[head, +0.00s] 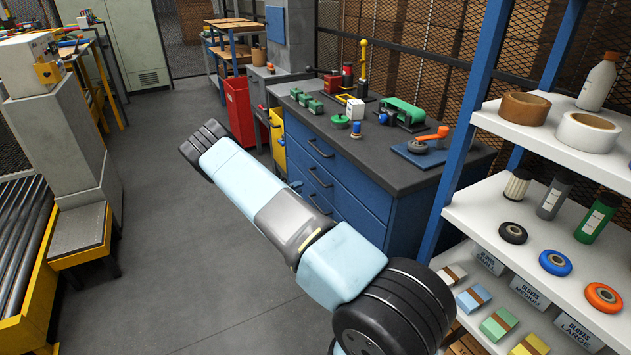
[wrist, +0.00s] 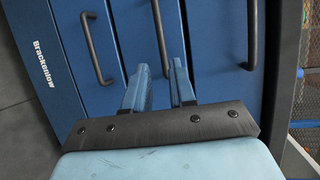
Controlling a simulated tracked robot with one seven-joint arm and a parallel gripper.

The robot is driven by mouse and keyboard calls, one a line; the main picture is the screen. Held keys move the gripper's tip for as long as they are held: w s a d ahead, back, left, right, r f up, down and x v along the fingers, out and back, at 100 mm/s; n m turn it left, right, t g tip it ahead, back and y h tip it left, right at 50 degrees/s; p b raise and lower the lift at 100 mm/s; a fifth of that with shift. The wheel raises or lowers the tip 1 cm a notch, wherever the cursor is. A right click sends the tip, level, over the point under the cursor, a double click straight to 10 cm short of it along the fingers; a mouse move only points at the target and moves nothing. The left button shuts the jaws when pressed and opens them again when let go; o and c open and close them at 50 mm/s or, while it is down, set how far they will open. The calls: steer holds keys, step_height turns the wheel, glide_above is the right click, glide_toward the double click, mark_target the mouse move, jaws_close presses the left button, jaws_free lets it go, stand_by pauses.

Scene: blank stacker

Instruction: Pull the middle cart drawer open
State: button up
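The blue cart (head: 345,190) has a stack of blue drawers with black bar handles. In the wrist view the drawer fronts run sideways, with three handles: left (wrist: 98,50), middle (wrist: 159,35) and right (wrist: 253,35). The middle drawer (wrist: 205,40) looks shut, level with its neighbours. My gripper (wrist: 161,70) has its two blue fingers apart, one each side of the lower end of the middle handle as seen there. A gap shows between the fingers and the bar; I cannot tell the depth.
The cart top (head: 380,165) carries green blocks, a small vice-like tool and other items. A white shelf (head: 470,215) with tapes and bottles stands close on the right. A red bin (head: 240,112) is beyond the cart. The grey floor (head: 200,270) to the left is clear.

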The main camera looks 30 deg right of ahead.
mark_target(317, 179)
steer(key=x, duration=1.3)
steer(key=shift+w+d+f, duration=0.1)
steer(key=shift+d+f, duration=0.1)
steer(key=shift+d, duration=0.15)
jaws_close()
